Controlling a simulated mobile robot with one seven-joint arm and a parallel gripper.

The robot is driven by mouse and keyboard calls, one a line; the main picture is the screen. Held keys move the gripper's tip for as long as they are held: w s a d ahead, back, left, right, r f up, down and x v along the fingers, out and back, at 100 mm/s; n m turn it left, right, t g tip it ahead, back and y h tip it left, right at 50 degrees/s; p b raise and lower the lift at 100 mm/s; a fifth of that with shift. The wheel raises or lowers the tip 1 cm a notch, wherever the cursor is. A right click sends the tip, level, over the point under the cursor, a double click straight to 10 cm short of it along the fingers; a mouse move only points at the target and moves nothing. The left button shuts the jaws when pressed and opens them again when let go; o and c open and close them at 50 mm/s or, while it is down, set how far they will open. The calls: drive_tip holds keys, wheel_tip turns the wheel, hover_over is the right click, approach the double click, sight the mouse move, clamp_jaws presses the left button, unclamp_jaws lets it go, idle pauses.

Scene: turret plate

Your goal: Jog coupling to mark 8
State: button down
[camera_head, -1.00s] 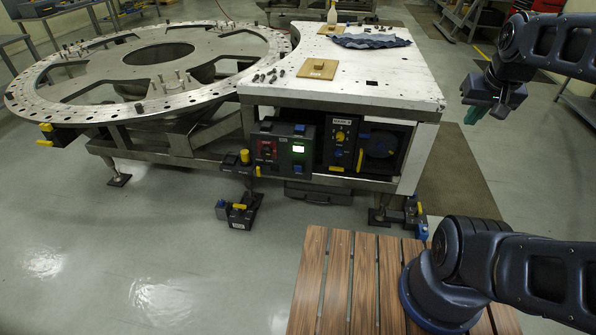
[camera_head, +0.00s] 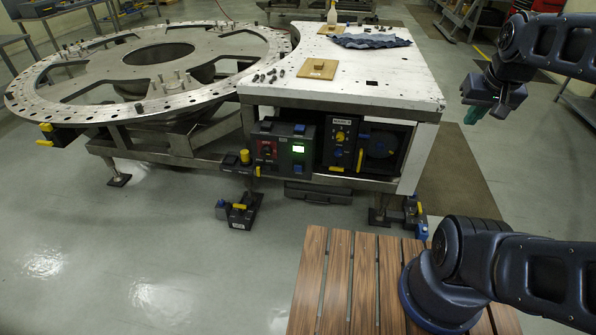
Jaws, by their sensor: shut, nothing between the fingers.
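A large pale turret plate (camera_head: 68,115), a ring with spokes and a round centre opening, lies flat on a metal frame at the left. Its rim carries many holes and several small pins. A coupling and a mark 8 are too small to make out. Under the white table (camera_head: 390,80) is a control box (camera_head: 284,148) with a red switch and a lit green display. Beside it is a panel (camera_head: 341,140) with yellow and blue knobs. My gripper (camera_head: 478,115) hangs at the upper right, right of the table, touching nothing. It is shut and empty.
Low pedal-like units (camera_head: 240,210) stand on the floor at the table's legs. A slatted wooden platform (camera_head: 340,280) is in front. Floor at the left is clear.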

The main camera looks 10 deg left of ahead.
drive_tip(key=shift+w, duration=0.15)
idle(0.3)
drive_tip(key=w+a+f+n+g+h, duration=0.1)
drive_tip(key=w+a+f+h, duration=0.15)
drive_tip(key=w, duration=0.75)
drive_tip(key=w+a+f+n+g+h, duration=0.1)
drive_tip(key=w+a, duration=0.2)
drive_tip(key=w, duration=0.8)
drive_tip(key=w+a+f+n+h, duration=0.3)
drive_tip(key=w+a+f, duration=1.1)
drive_tip(key=a, duration=0.1)
drive_tip(key=w+a+f+n+t+h, duration=0.1)
drive_tip(key=w+a+f+n+t, duration=0.25)
drive_tip(key=a+f, duration=1.45)
drive_tip(key=s+a+f+n+t, duration=0.1)
drive_tip(key=a+f, duration=0.2)
drive_tip(key=f, duration=0.6)
drive_tip(key=s+a+f+n+t, duration=0.1)
drive_tip(key=a+f, duration=0.3)
drive_tip(key=f, duration=0.5)
drive_tip(key=s+a+f+n+t+y, duration=0.1)
drive_tip(key=s+a+f+n, duration=0.1)
drive_tip(key=f, duration=0.8)
drive_tip(key=shift+s+a, duration=0.7)
drive_tip(key=shift+a, duration=0.45)
